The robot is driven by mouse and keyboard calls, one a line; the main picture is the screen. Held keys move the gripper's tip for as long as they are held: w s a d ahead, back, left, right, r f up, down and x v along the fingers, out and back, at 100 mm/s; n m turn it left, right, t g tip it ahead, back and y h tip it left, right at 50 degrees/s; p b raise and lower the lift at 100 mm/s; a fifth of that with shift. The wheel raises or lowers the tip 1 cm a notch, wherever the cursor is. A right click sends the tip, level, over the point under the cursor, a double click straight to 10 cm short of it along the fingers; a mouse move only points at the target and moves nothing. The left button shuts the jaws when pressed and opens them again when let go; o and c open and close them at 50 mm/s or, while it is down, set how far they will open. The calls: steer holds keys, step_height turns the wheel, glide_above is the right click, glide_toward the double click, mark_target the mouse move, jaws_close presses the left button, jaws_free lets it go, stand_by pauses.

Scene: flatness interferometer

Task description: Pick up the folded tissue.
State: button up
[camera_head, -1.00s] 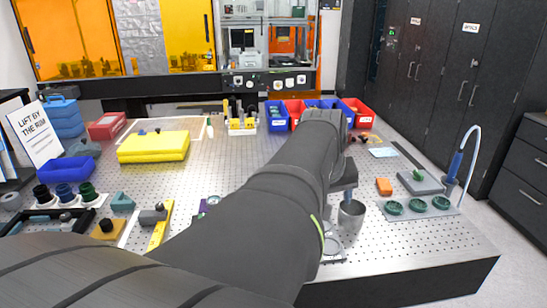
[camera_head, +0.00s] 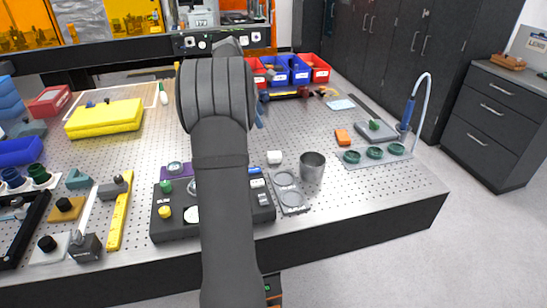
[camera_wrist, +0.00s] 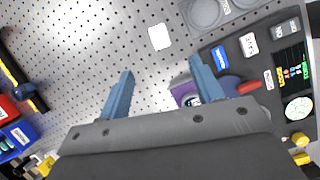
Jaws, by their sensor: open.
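A small white square (camera_wrist: 159,37), which looks like the folded tissue, lies flat on the perforated table top in the wrist view, just beyond the fingertips. It also shows in the head view (camera_head: 274,157), left of the metal cup. My gripper (camera_wrist: 161,66) is open with its two blue fingers apart and nothing between them. It is above the table, and the white square is not between the fingers. In the head view my arm hides most of the gripper; only a bit of blue finger shows.
A grey plate with round recesses (camera_head: 287,190) and a metal cup (camera_head: 312,168) are close to the white square. A dark instrument box with a display (camera_wrist: 262,62) is to the right in the wrist view. A pale blue sheet (camera_head: 341,103) lies farther back.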

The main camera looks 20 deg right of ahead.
steer(key=n, duration=0.1)
glide_above(274, 153)
steer(key=a, duration=0.2)
step_height(274, 153, down, 11)
steer(key=shift+f, duration=0.1)
steer(key=shift+x, duration=3.05)
steer(key=c, duration=1)
